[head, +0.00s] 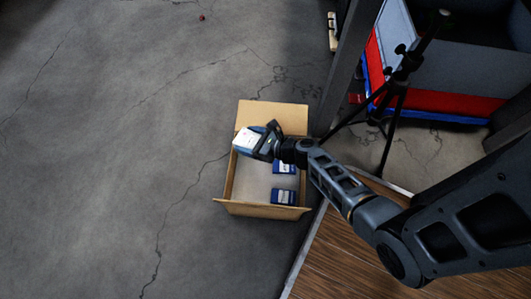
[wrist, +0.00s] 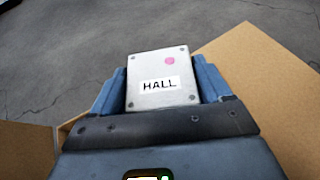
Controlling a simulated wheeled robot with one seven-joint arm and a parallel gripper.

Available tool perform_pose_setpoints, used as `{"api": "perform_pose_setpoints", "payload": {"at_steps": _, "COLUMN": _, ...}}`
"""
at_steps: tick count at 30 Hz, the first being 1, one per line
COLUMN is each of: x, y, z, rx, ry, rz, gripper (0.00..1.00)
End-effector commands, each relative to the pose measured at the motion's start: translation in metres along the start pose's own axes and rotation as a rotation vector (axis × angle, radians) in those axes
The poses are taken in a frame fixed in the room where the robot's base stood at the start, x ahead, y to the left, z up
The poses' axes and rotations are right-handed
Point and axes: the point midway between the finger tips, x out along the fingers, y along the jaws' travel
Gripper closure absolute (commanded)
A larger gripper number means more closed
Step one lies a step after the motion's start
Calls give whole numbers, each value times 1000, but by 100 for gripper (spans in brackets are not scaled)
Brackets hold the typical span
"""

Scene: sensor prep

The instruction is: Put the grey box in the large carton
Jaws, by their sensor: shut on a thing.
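My gripper (head: 258,141) is shut on a grey box (head: 246,138). In the wrist view the grey box (wrist: 156,83) sits between the two blue fingers of my gripper (wrist: 160,85). It has a white label reading HALL, a pink dot and corner screws. The large carton (head: 228,183) is open on the floor in the head view, with its flaps folded out. My gripper holds the box above the carton's upper left part. A carton flap (wrist: 262,90) shows at the right of the wrist view. The box's underside is hidden.
Two blue-and-white items, an upper one (head: 285,167) and a lower one (head: 284,197), lie in the carton's right side. A black tripod (head: 395,100) and a red-and-blue bin (head: 450,95) stand at upper right. Open concrete floor (head: 110,150) lies left.

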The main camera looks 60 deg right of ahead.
Motion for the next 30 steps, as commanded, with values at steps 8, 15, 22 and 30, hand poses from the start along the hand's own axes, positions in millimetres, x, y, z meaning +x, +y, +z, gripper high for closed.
{"api": "perform_pose_setpoints", "payload": {"at_steps": 8, "x": 18, "y": -2, "z": -47, "rx": 2, "ry": 1, "rz": -3, "gripper": 57}}
{"api": "perform_pose_setpoints", "payload": {"at_steps": 15, "x": 25, "y": -2, "z": -62, "rx": 0, "ry": 1, "rz": -3, "gripper": 57}}
{"api": "perform_pose_setpoints", "payload": {"at_steps": 22, "x": 35, "y": -1, "z": -87, "rx": 2, "ry": 1, "rz": -2, "gripper": 57}}
{"api": "perform_pose_setpoints", "payload": {"at_steps": 30, "x": 38, "y": -1, "z": -93, "rx": 0, "ry": 0, "rz": -3, "gripper": 57}}
